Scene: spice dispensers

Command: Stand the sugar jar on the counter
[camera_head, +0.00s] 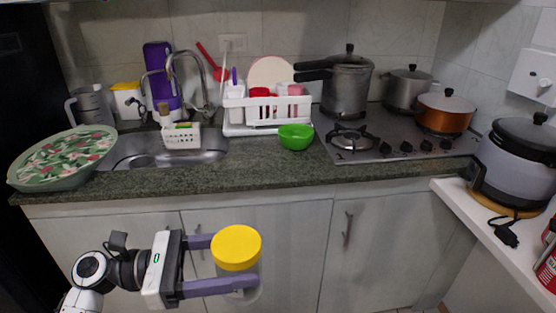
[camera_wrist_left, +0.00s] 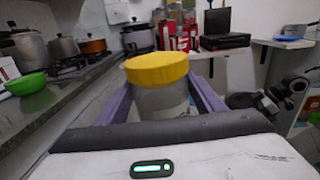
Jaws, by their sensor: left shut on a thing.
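The sugar jar has a yellow lid (camera_head: 236,247) and a clear or greyish body, and it also shows in the left wrist view (camera_wrist_left: 158,88). My left gripper (camera_head: 222,266) is shut on the jar, with one purple finger on each side of its body. The jar is upright, in front of the lower cabinets and lower in the head view than the counter (camera_head: 250,175). The counter is dark speckled stone. I cannot make out any label.
A sink (camera_head: 150,150), a patterned green basin (camera_head: 65,160), a white dish rack (camera_head: 265,112), a green bowl (camera_head: 296,137) and a gas hob (camera_head: 400,145) with pots occupy the counter. A bare strip runs along its front edge. A rice cooker (camera_head: 515,160) stands at right.

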